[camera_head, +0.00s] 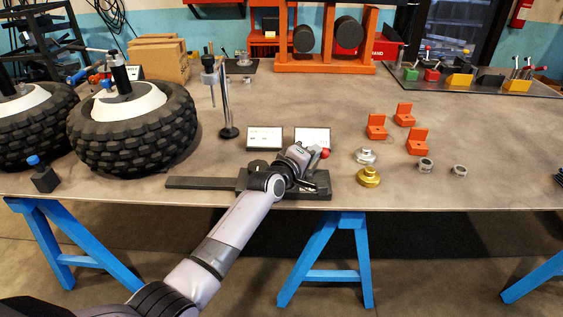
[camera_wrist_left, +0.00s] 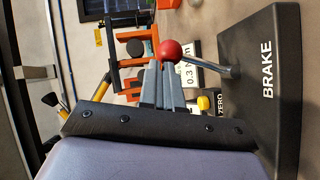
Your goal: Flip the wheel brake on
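The wheel brake is a dark base block (camera_head: 318,192) near the table's front edge. In the left wrist view the base (camera_wrist_left: 287,120) carries the word BRAKE. Its lever (camera_wrist_left: 222,69) is a grey rod that leans over low to the left and ends in a red ball knob (camera_wrist_left: 171,50); the knob (camera_head: 324,153) also shows in the head view. My left gripper (camera_head: 312,154) is at the lever, its grey fingers (camera_wrist_left: 160,66) close together. The knob is right at the fingertips; I cannot tell whether they touch it. My right gripper is not in view.
Two white cards (camera_head: 264,138) and a thin metal stand (camera_head: 226,105) are behind the brake. Orange blocks (camera_head: 417,141), a brass weight (camera_head: 369,177) and metal rings lie to the right. A flat dark bar (camera_head: 200,183) extends left.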

